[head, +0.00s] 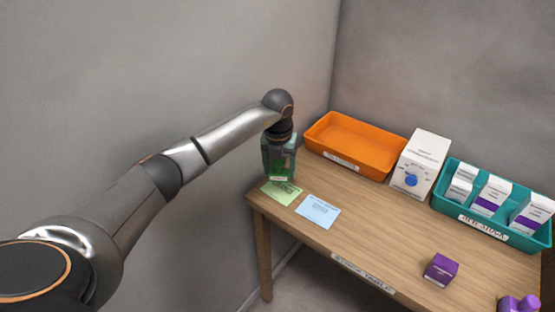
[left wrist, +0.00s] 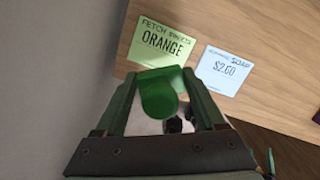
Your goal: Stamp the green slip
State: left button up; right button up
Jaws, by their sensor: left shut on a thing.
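The green slip (head: 281,192) lies on the wooden table near its left front corner; in the left wrist view it (left wrist: 160,42) reads "ORANGE" in large letters. My left gripper (head: 279,168) points down just behind the slip. In the left wrist view, my left gripper (left wrist: 160,100) is shut on a green stamp (left wrist: 158,93) with a rounded top. The stamp's lower end is hidden, so I cannot tell whether it touches the table or slip. No mark clearly shows on the slip's visible part. My right gripper is not in view.
A light blue slip (head: 318,211) lies right of the green slip. An orange tray (head: 355,146), a white box with a blue dot (head: 420,160) and a teal tray (head: 480,228) of white boxes stand behind. A purple box (head: 441,269) is at front right. Walls close the left and back.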

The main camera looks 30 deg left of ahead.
aim_at(277, 192)
pick_arm(q)
jog(key=shift+n, duration=0.8)
jog(key=f+b, duration=0.1)
jog(key=f, duration=0.1)
jog(key=f+b, duration=0.2)
jog(key=a+f+b, duration=0.1)
jog(key=f, duration=0.1)
jog(key=shift+w+b, duration=0.35)
jog(key=shift+b, duration=0.05)
jog(key=shift+f, duration=0.15)
jog(key=shift+f+b, duration=0.45)
jog(key=shift+f, duration=0.1)
dwell(0.7)
notch_tip(277, 192, up, 7)
jog(key=p, duration=0.6)
jog(key=shift+r, duration=0.1)
dwell(0.9)
